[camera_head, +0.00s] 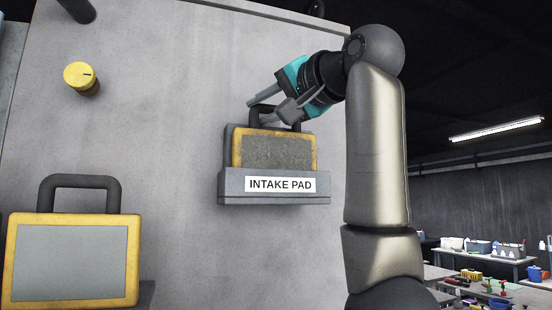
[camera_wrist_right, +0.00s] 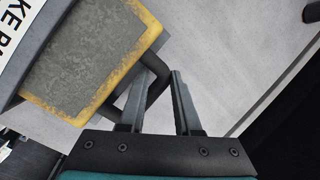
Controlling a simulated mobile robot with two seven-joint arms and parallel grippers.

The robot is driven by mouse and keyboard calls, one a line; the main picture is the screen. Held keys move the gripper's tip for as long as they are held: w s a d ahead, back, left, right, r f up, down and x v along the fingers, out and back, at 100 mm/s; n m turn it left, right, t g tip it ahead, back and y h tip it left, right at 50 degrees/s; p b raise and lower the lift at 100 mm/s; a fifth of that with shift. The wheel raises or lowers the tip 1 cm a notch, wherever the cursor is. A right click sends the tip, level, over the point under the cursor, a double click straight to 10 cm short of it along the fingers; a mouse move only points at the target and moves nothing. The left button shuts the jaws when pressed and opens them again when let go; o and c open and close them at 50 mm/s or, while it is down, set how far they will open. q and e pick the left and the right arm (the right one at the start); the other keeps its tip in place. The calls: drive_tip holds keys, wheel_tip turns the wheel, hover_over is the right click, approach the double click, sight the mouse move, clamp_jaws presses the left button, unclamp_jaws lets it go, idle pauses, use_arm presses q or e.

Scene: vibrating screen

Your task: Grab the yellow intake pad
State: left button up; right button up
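The yellow intake pad (camera_head: 275,150) has a worn yellow frame, a grey rough face and a black handle. It sits upright in a grey wall holder (camera_head: 273,200) labelled "INTAKE PAD". My right gripper (camera_head: 258,111) is at the pad's handle, with its fingers apart. In the right wrist view, the pad (camera_wrist_right: 85,50) is at upper left. The gripper's two fingers (camera_wrist_right: 162,80) stand open there, with part of the black handle beside and between them. I cannot tell whether a finger touches the handle. My left gripper is not in view.
A larger yellow-framed panel (camera_head: 70,262) with a black handle is at lower left. A yellow knob (camera_head: 81,77) sticks out of the grey wall (camera_head: 170,130). Tables (camera_head: 500,262) with tools and bins stand far off at right. The wall around the holder is mostly clear.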

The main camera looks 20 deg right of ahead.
clamp_jaws()
idle(1.0)
